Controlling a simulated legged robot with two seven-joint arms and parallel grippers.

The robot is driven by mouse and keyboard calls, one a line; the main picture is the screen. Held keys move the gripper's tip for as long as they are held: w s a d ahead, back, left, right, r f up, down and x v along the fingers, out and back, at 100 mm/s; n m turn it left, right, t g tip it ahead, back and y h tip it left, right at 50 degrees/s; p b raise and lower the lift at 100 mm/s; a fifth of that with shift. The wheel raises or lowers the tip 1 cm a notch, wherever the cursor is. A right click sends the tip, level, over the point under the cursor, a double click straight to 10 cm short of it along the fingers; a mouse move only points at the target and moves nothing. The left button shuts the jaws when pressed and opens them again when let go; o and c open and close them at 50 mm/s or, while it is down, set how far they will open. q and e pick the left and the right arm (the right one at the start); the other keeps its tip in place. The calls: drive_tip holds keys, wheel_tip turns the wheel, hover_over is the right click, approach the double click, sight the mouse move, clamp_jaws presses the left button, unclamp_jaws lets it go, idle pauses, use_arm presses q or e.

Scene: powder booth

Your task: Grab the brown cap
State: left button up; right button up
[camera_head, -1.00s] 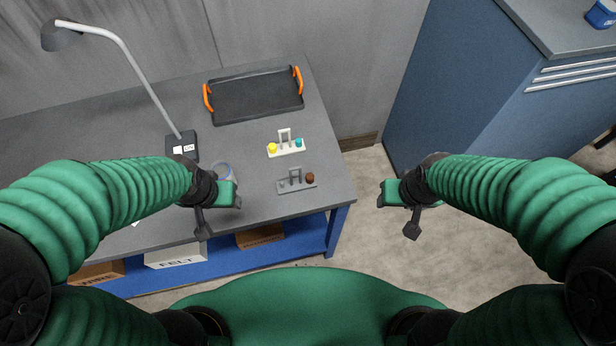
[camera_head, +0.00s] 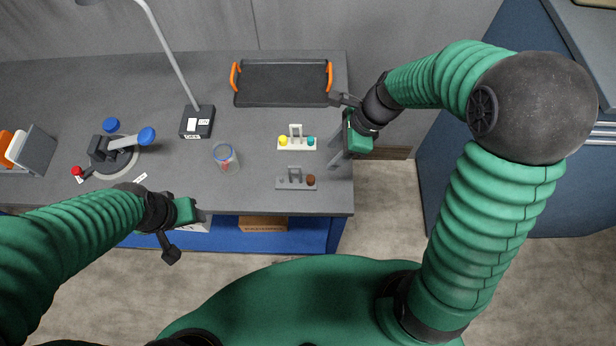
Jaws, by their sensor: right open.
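The brown cap (camera_head: 311,180) sits at the right end of a small grey holder (camera_head: 291,186) on the table, near its front right corner. My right gripper (camera_head: 338,150) is open and empty. It is over the right edge of the table, up and to the right of the cap and apart from it. My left gripper (camera_head: 200,215) is in front of the table's front edge, left of the cap and away from it. Its jaws are too small and dark to tell open from shut.
A white holder (camera_head: 297,146) with a yellow cap (camera_head: 283,141) and a teal cap (camera_head: 311,141) stands behind the grey one. A clear jar (camera_head: 225,157) is to the left. A black tray (camera_head: 283,84) with orange handles lies behind. A lamp base (camera_head: 197,121) stands further left.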

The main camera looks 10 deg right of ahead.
hover_over(313, 178)
drive_tip(key=d, duration=0.1)
wheel_tip(313, 178, down, 6)
drive_tip(key=f, duration=0.1)
wheel_tip(313, 178, down, 6)
drive_tip(key=shift+s+a+f+b, duration=0.1)
drive_tip(key=shift+f+b, duration=0.1)
drive_tip(key=shift+b, duration=0.25)
drive_tip(key=shift+a+f, duration=0.15)
drive_tip(key=shift+a, duration=0.55)
drive_tip(key=shift+c, duration=2.4)
use_arm(q)
drive_tip(key=shift+a+f, duration=0.35)
drive_tip(key=shift+f, duration=0.3)
use_arm(e)
drive_tip(key=shift+d, duration=0.45)
clamp_jaws()
